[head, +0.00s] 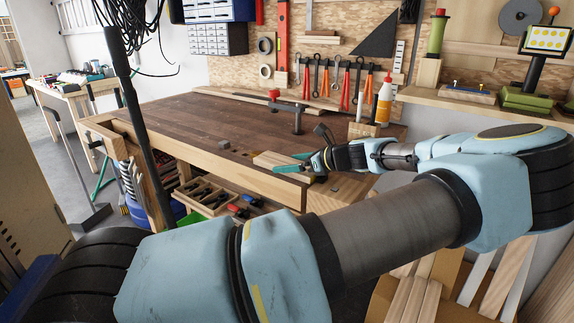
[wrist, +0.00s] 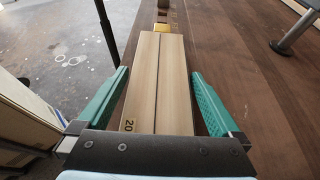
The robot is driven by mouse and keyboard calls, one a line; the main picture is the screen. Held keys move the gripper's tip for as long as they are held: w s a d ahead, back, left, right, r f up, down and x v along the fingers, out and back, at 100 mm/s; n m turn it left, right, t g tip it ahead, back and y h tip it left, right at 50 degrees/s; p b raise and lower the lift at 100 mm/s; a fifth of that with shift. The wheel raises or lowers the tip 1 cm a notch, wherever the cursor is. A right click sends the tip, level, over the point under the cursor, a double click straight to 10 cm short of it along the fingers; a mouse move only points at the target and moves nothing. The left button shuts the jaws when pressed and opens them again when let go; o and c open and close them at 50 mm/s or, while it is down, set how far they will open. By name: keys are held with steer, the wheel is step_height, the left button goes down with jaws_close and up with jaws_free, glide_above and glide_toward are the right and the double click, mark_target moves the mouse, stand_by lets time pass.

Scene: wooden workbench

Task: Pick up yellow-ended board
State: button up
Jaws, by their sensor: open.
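A pale wooden board (wrist: 145,80) with a dark lengthwise line and a printed "20" at its near end lies on the bench, between my fingers in the wrist view. I cannot tell whether it is one grooved board or two side by side. A yellow patch (wrist: 162,28) shows just past its far end; whether it belongs to the board is unclear. My gripper (wrist: 160,75) is open, its teal fingers on either side of the board with gaps. In the head view my gripper (head: 288,164) is at the bench's front edge, by the pale board (head: 268,158).
The dark bench top (head: 200,115) is mostly clear. A metal holdfast (head: 298,118) stands on it, and a glue bottle (head: 384,100) is at the back right. Tools hang on the back wall. A shelf with wooden trays (head: 207,195) is below the bench.

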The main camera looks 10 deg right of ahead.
steer(key=shift+c, duration=0.4)
steer(key=c, duration=1.1)
